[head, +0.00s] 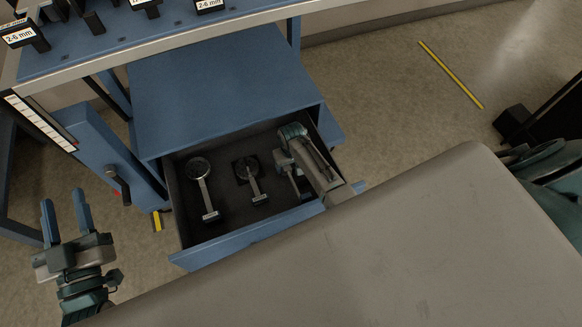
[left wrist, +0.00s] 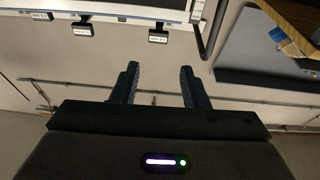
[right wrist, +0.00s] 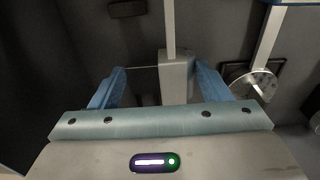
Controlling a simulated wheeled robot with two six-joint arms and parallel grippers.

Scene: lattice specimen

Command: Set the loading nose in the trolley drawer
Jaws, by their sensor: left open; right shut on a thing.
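The blue trolley's drawer (head: 235,241) is pulled open in the head view, with a dark interior. My right gripper (head: 286,160) reaches down into the drawer's right part. In the right wrist view its fingers (right wrist: 158,88) are shut on a pale block with a thin stem, seemingly the loading nose (right wrist: 175,72). The arm hides much of it in the head view, and I cannot tell whether it touches the drawer floor. My left gripper (head: 66,220) is open and empty, left of the trolley; its spread fingers show in the left wrist view (left wrist: 157,88).
The trolley's blue shelf (head: 210,90) is above the drawer. A bench with labelled stands (head: 94,22) is at the upper left.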

